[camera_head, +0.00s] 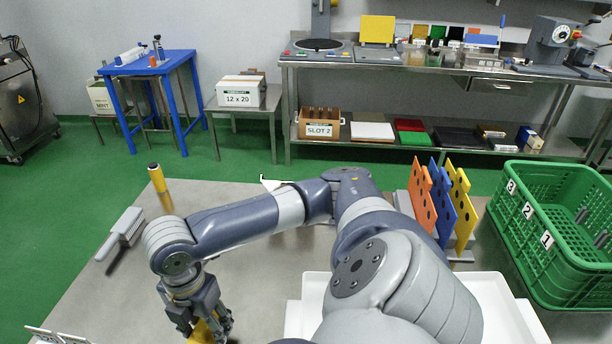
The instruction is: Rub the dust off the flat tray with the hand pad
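A flat white tray (504,302) lies at the bottom, right of the middle; my arm hides much of it, and I cannot make out dust on it. My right gripper (207,328) points down at the lower left, left of the tray. A yellow object, possibly the hand pad (203,333), shows between and behind its fingers, cut by the picture's edge. I cannot tell whether the fingers grip it. A grey brush-like tool (124,228) lies at the table's left edge. My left gripper is out of view.
A yellow cylinder with a dark top (159,185) stands at the table's far left. Orange, blue and yellow perforated plates (441,205) stand behind the tray. A green crate (575,275) is at the right.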

